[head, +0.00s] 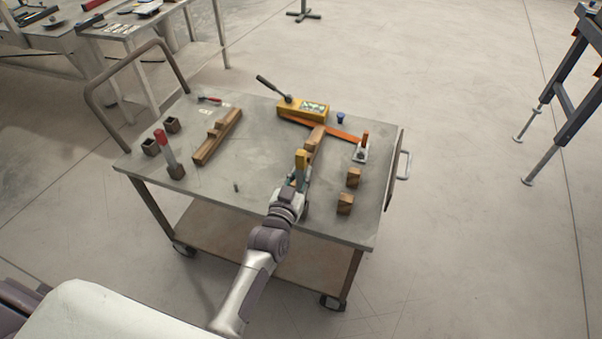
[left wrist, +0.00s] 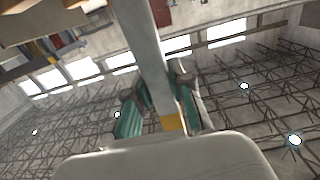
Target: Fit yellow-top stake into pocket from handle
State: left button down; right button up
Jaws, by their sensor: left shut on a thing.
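The yellow-top stake (head: 301,158) is in my left gripper (head: 300,182), which is shut on it above the front right part of the cart top. In the left wrist view the stake's grey shaft (left wrist: 148,55) runs between the green finger pads of my left gripper (left wrist: 165,112), with a yellow band near the palm. Three dark square pockets stand at the left of the cart: a back pocket (head: 172,125), a left pocket (head: 150,148) and a front pocket (head: 176,172). My right gripper is not in view.
The cart top (head: 260,140) also carries a stepped wooden block (head: 217,137), a yellow box with a lever (head: 303,108), an orange strip (head: 335,131), an orange-topped clamp (head: 361,150) and two wooden blocks (head: 345,203). A tube handle (head: 92,96) rises at the left edge.

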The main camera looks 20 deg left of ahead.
pick_arm(q)
jog(key=shift+f+b, duration=1.95)
jog(key=shift+f, duration=0.8)
jog(key=c, duration=0.9)
grip_release()
jog(key=shift+c, duration=0.2)
jog(key=s, duration=1.2)
jog(key=shift+a, duration=0.2)
jog(key=shift+f, duration=0.1)
